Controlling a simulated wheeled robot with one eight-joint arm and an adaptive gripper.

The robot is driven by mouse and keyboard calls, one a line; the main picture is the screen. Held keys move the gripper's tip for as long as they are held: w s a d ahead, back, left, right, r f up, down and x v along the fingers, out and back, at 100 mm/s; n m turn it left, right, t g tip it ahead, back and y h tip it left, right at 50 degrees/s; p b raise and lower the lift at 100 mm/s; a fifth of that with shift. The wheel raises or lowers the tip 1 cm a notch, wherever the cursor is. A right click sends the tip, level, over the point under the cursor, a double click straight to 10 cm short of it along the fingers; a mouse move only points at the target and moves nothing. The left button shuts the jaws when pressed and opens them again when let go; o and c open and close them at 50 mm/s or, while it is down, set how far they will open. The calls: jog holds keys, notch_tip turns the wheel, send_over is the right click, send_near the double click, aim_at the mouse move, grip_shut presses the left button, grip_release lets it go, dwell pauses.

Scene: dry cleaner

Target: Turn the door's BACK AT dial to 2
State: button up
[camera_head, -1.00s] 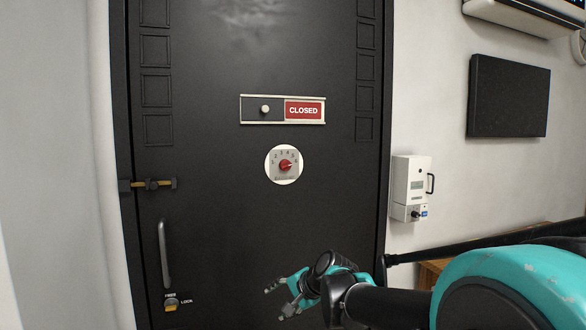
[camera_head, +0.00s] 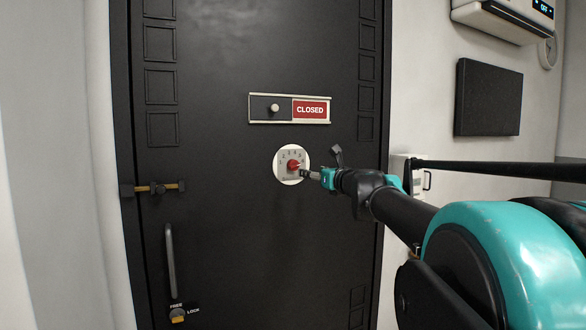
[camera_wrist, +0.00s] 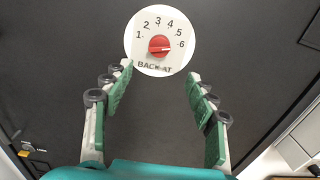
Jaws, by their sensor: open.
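The BACK AT dial (camera_head: 284,173) is a round white plate on the black door, with a red knob (camera_wrist: 159,45) in its middle. The wrist view shows the numbers 1 to 6 running clockwise over the top of the plate. The knob's pale mark points right, close to 6. My gripper (camera_wrist: 160,73) is open, with its green-padded fingers spread below the dial in the wrist view and nothing between them. In the head view my gripper (camera_head: 306,174) is at the dial's right side and hides part of it. I cannot tell whether it touches the dial.
A CLOSED slider sign (camera_head: 290,109) is above the dial. A latch bar (camera_head: 155,187), a door handle (camera_head: 171,260) and a FREE/LOCK knob (camera_head: 178,315) are at the door's left. A white wall box (camera_head: 399,168) is right of the door, partly behind my arm.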

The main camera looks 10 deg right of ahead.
aim_at(296, 166)
jog(key=x, duration=1.3)
jog(key=shift+w+a+f, duration=0.1)
jog(key=c, duration=1.2)
